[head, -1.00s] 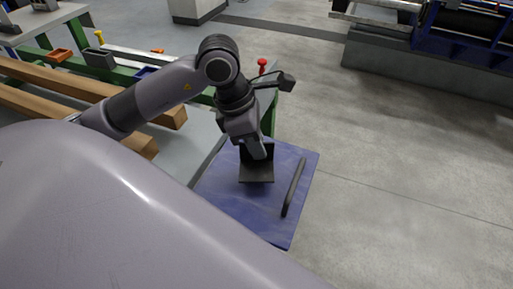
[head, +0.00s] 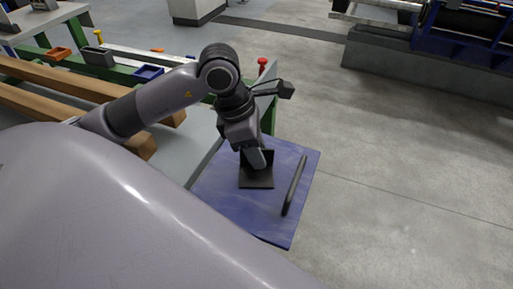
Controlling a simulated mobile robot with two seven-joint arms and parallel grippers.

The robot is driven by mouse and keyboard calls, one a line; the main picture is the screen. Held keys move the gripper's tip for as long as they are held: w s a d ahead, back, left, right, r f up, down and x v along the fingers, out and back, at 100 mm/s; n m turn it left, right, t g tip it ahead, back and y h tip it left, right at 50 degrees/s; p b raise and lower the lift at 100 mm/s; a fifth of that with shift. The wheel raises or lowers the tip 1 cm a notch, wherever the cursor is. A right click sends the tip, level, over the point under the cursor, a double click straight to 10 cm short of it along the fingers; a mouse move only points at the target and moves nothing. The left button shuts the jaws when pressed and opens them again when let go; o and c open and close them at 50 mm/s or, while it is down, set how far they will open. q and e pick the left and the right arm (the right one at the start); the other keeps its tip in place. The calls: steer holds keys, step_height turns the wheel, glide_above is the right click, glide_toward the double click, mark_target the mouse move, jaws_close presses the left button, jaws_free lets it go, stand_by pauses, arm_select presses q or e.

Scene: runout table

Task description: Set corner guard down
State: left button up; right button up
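The corner guard (head: 257,181) is a dark L-shaped piece with one upright plate and one flat plate. It is over the blue panel (head: 225,205); I cannot tell whether its flat plate touches the panel. My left gripper (head: 257,162) points down at the guard's upright plate and appears shut on it. The gripper covers part of that plate, and the far finger is hidden. My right gripper is not in view.
A black bar handle (head: 295,186) stands along the right side of the blue panel. A grey table with wooden beams (head: 75,82), an orange tray (head: 60,53) and a blue tray (head: 149,72) lies left. Open concrete floor is to the right.

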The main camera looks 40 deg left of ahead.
arm_select(q)
steer(key=shift+r+p, duration=0.55)
steer(key=p+v, duration=0.1)
steer(key=v, duration=1.1)
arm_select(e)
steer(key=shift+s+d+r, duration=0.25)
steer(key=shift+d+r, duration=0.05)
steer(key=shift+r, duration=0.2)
